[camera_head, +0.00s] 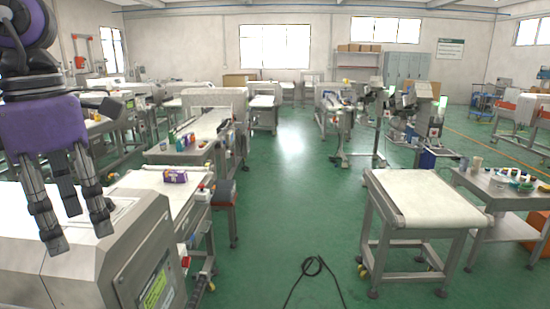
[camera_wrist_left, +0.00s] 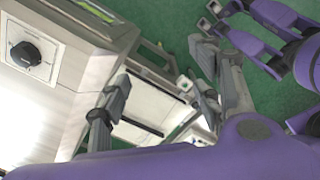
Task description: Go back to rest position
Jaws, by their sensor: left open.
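My left gripper (camera_head: 75,222) hangs fingers-down at the left of the head view, with its dark jointed fingers spread apart and nothing between them. It is above the top of a large stainless machine (camera_head: 120,262); I cannot tell how far above. In the left wrist view, two of the left gripper's fingers (camera_wrist_left: 158,95) stand apart with no object between them. The machine's pale housing and a black round knob (camera_wrist_left: 26,54) show beyond them. I do not see my right gripper in the head view.
A conveyor (camera_head: 145,181) with a purple box (camera_head: 175,176) runs beside the machine. A white-topped conveyor table (camera_head: 425,199) stands at the right, next to a metal table (camera_head: 505,190) holding small items. The central aisle is otherwise clear.

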